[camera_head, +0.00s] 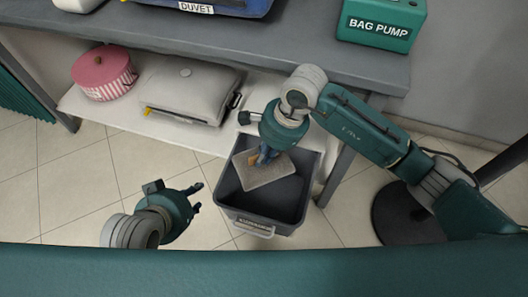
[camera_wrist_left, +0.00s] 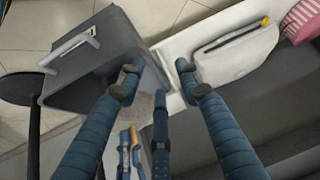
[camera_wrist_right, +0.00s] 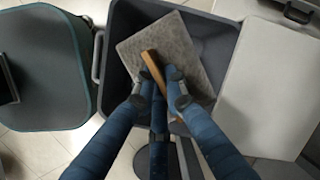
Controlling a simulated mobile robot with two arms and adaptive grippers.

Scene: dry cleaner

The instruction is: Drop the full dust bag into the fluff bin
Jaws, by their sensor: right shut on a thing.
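The full dust bag (camera_head: 270,174) is a grey, felt-like flat bag. In the right wrist view (camera_wrist_right: 170,42) it has a tan strip (camera_wrist_right: 155,72) across it. My right gripper (camera_head: 264,157) is shut on the bag and holds it over the open top of the fluff bin (camera_head: 287,212). The bin is a dark grey box with a front handle and a label too small to read. It also shows in the right wrist view (camera_wrist_right: 215,35) and in the left wrist view (camera_wrist_left: 125,40). My left gripper (camera_head: 199,197) is open and empty, left of the bin.
A grey table (camera_head: 200,40) holds a blue item labelled DUVET (camera_head: 215,8) and a green BAG PUMP box (camera_head: 382,22). The white shelf below (camera_head: 125,118) holds a pink striped round box (camera_head: 104,72) and a pale case (camera_head: 190,90). Tiled floor is free left of the bin.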

